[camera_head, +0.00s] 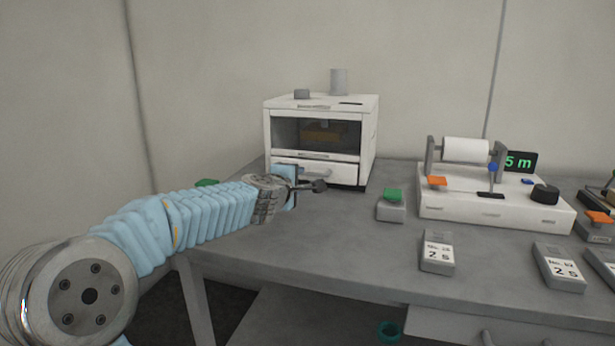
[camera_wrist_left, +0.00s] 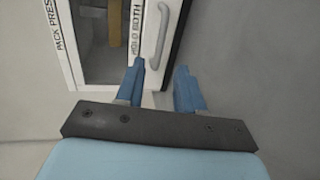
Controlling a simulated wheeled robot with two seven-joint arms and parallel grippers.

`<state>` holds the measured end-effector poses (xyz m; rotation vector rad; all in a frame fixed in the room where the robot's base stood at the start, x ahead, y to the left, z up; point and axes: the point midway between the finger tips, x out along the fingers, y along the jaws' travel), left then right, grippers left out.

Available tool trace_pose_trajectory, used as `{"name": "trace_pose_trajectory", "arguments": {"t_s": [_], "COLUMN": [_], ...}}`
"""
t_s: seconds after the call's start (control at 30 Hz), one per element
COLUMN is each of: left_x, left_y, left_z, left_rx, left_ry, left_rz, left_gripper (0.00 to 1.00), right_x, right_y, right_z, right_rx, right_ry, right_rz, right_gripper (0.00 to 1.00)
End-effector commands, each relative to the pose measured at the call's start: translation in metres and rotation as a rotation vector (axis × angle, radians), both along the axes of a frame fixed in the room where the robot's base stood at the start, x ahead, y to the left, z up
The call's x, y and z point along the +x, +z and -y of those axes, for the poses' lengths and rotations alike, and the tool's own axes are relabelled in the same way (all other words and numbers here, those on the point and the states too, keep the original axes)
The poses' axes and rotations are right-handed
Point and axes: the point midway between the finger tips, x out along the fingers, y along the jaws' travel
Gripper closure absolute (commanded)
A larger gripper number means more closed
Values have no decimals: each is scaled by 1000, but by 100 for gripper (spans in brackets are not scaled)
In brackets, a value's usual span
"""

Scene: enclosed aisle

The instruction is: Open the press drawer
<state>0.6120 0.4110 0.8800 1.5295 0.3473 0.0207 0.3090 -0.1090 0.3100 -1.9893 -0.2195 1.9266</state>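The press (camera_head: 368,140) is a white box with a dark window, standing at the back of the grey table. Its drawer (camera_head: 290,166) is the white front below the window, with a grey bar handle (camera_head: 318,173). I cannot tell whether the drawer front is quite flush. My left gripper (camera_head: 308,186) is in front of the drawer, partly covering its lower edge. In the left wrist view the gripper (camera_wrist_left: 160,86) has its two blue fingers apart with nothing between the tips. The handle (camera_wrist_left: 158,35) lies just beyond them, roughly in line with the gap. My right gripper is not in view.
To the right are a green-topped button block (camera_head: 391,206), a white roller machine (camera_head: 495,205) and labelled grey blocks (camera_head: 437,251). The table (camera_head: 340,235) is clear in front of the press.

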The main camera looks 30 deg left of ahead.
Motion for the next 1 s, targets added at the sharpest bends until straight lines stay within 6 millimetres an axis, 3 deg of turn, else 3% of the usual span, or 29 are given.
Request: {"name": "trace_pose_trajectory", "arguments": {"t_s": [0.2, 0.4, 0.8, 1.0], "left_x": [49, 77, 86, 85], "left_y": [-11, -17, -19, -19], "left_z": [-11, -18, -20, -20], "left_rx": [-1, 0, 0, 0], "left_ry": [0, 0, -1, -1], "left_rz": [-2, -2, 0, 0], "left_gripper": [63, 63, 63, 92], "right_x": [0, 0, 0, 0], "right_y": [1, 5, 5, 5], "right_z": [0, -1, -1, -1], "right_rx": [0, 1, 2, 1], "right_ry": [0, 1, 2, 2], "right_rz": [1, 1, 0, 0], "right_gripper": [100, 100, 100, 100]}}
